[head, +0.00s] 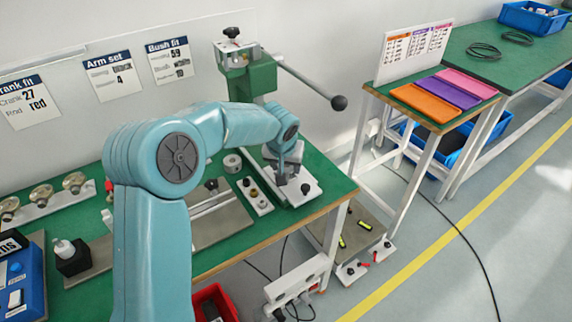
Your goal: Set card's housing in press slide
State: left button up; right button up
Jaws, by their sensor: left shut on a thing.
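The green arbor press (262,78) stands at the back of the green bench, its lever ending in a black ball (339,103). The press's white base plate (312,190) lies below it. My left gripper (283,180) points down over this plate, shut on a grey housing, which is mostly hidden by the gripper and arm. I cannot tell whether the housing touches the slide. A grey ring-shaped part (232,162) stands left of the gripper. The Bush fit card (168,62) hangs on the wall; its small text is hard to read. My right gripper is out of view.
A white strip (255,197) with small parts lies left of the press plate. The Arm set card (112,78) hangs nearby. A side stand (395,96) with orange, purple and pink trays is at right. A red bin (214,299) sits below the bench edge.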

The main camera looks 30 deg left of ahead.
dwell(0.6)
pick_arm(q)
jog(key=o, duration=1.2)
jog(key=v, duration=1.6)
jog(key=shift+p, duration=0.35)
jog(key=shift+r, duration=0.15)
